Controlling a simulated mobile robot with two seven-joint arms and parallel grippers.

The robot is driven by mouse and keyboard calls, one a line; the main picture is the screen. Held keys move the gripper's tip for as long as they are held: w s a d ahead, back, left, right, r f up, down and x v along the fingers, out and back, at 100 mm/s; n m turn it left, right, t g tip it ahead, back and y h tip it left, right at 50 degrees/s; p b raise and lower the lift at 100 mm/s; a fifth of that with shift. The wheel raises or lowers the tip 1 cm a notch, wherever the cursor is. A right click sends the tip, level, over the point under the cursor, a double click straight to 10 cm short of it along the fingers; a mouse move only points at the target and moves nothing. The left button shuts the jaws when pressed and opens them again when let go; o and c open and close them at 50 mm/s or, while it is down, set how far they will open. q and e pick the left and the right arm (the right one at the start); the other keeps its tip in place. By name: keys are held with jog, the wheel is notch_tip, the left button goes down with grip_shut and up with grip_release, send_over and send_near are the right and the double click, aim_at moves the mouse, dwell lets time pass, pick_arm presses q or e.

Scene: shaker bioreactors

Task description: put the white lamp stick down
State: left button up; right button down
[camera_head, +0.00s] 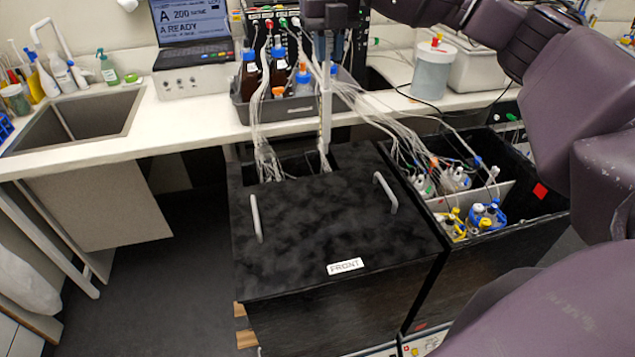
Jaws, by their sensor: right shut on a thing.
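The white lamp stick (326,115) hangs upright in the middle of the view, in front of the bench edge and the grey tray. My right gripper (323,45) is at the top middle, with its arm coming in from the upper right. It is shut on the upper part of the stick. The stick's lower end is near the back edge of the black box lid (320,225); I cannot tell whether it touches anything. My left gripper is out of view.
The black lid has two white handles (256,218) and a FRONT label. An open black box (535,210) at right holds bottles with tubing. A grey tray (250,113) of bottles stands on the white bench (190,122), with many tubes hanging by the stick. A sink (75,120) is left.

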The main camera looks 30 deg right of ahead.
aim_at(328, 91)
notch_tip(328, 91, down, 5)
jog(key=shift+s+f, duration=0.1)
jog(key=shift+s, duration=0.05)
notch_tip(328, 91, down, 8)
jog(key=shift+r, duration=0.1)
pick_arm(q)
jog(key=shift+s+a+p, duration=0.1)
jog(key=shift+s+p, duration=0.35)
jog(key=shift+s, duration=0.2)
pick_arm(e)
jog(key=shift+f, duration=3.4)
jog(key=c, duration=1)
grip_release()
jog(key=shift+f, duration=0.1)
pick_arm(q)
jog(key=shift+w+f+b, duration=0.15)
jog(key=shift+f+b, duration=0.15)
jog(key=shift+b, duration=0.2)
pick_arm(e)
notch_tip(328, 91, up, 12)
jog(key=shift+r, duration=0.15)
